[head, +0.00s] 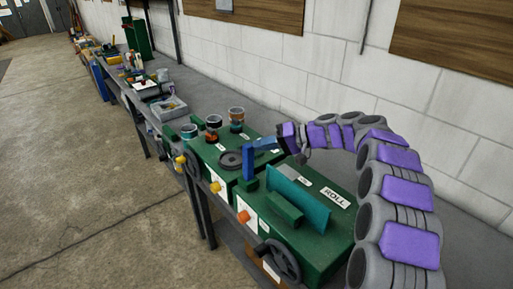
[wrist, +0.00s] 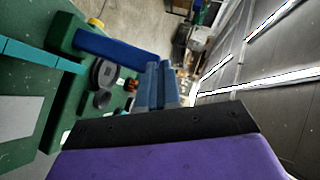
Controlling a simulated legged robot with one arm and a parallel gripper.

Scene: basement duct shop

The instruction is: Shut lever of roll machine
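The roll machine (head: 310,245) is a green box with a ROLL label, a teal plate on top and a dark handwheel on its front. Its blue lever (head: 248,170) stands up at the left of the plate. In the wrist view the lever (wrist: 108,44) runs from a green block towards my fingertips. My gripper (head: 262,144) reaches in from the right at the lever's upper end. Its blue fingers (wrist: 158,76) are close together, with a gap narrower than the lever. The lever's end appears beside the left finger; contact is unclear.
A second green machine (head: 215,160) with a dark disc and several small cups stands left of the roll machine. The grey bench (head: 200,95) continues to the far left with a grey bin (head: 168,108) and tools. A white block wall is behind; open floor lies left.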

